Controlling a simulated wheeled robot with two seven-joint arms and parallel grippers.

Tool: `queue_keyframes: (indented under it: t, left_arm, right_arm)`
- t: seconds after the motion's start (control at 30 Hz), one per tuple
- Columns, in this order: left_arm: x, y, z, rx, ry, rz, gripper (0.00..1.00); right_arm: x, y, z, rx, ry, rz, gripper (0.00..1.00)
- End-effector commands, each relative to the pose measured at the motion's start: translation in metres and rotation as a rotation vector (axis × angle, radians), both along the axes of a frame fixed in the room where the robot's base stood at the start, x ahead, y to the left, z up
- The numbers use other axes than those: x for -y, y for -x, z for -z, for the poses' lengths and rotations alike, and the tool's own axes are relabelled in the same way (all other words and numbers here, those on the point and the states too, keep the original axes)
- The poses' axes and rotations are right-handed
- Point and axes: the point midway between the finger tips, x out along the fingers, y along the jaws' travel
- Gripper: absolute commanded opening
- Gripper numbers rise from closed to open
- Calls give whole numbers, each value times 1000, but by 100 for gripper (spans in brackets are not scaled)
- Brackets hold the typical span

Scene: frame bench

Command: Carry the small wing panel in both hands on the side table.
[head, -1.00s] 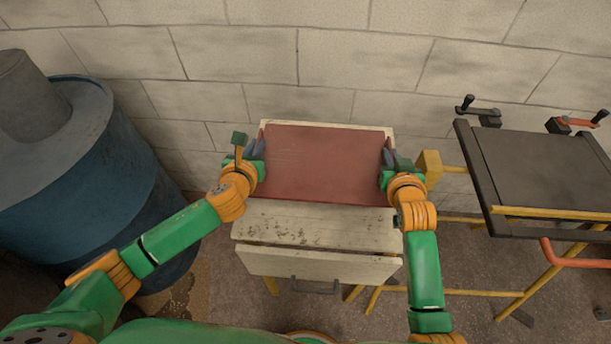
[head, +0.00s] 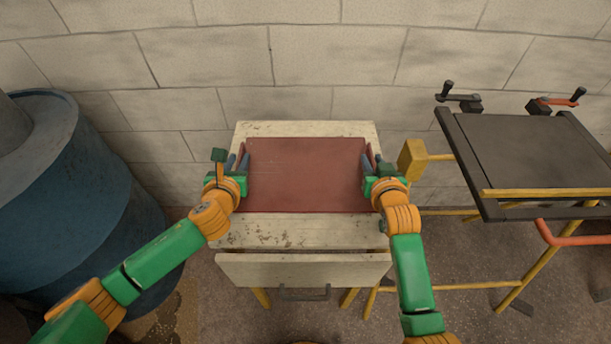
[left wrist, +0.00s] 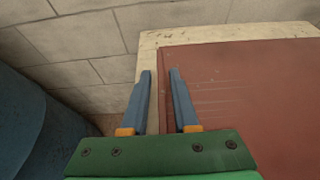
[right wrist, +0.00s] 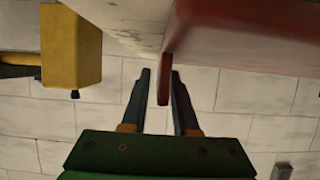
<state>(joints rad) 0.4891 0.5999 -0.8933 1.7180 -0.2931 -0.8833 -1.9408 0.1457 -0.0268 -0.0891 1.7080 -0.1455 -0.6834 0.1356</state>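The small wing panel (head: 306,178) is a flat dark red sheet with a raised lip at each side. It appears to lie flat on the cream side table (head: 300,230). My left gripper (head: 238,162) is at its left edge. In the left wrist view the blue fingers (left wrist: 160,75) stand apart, with the panel's left edge between them. My right gripper (head: 371,162) is at the right edge. In the right wrist view its fingers (right wrist: 161,75) stand apart on both sides of the red lip (right wrist: 166,60), with gaps visible.
The side table's drawer (head: 303,270) stands partly out at the front. A black-topped frame bench (head: 540,150) with yellow legs and clamps is at the right, its yellow block (head: 412,159) close to my right gripper. A large blue drum (head: 75,190) is at the left. A block wall is behind.

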Motion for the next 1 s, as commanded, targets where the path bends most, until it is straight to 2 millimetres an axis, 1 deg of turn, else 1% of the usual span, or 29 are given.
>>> queue_keyframes:
  t: [0.27,0.37,0.47,0.7,0.8,0.9,1.0]
  left_arm:
    - [1,0,-2,0,1,2,40]
    - [1,4,-4,1,1,3,40]
    - [1,20,-10,1,1,4,40]
    - [0,80,-34,0,-1,4,40]
    - [1,98,-42,-1,1,3,40]
    - [0,109,-47,0,1,2,40]
    - [0,112,-49,1,1,1,40]
  right_arm:
    - [0,0,-2,0,0,-1,40]
    - [-1,0,-2,0,0,-1,40]
    - [-1,0,-2,0,0,-1,40]
    - [-1,0,-2,0,0,-1,40]
    - [-1,0,-2,0,0,-1,40]
    - [-1,0,-2,0,0,-1,40]
    - [-1,6,-4,0,-1,-1,40]
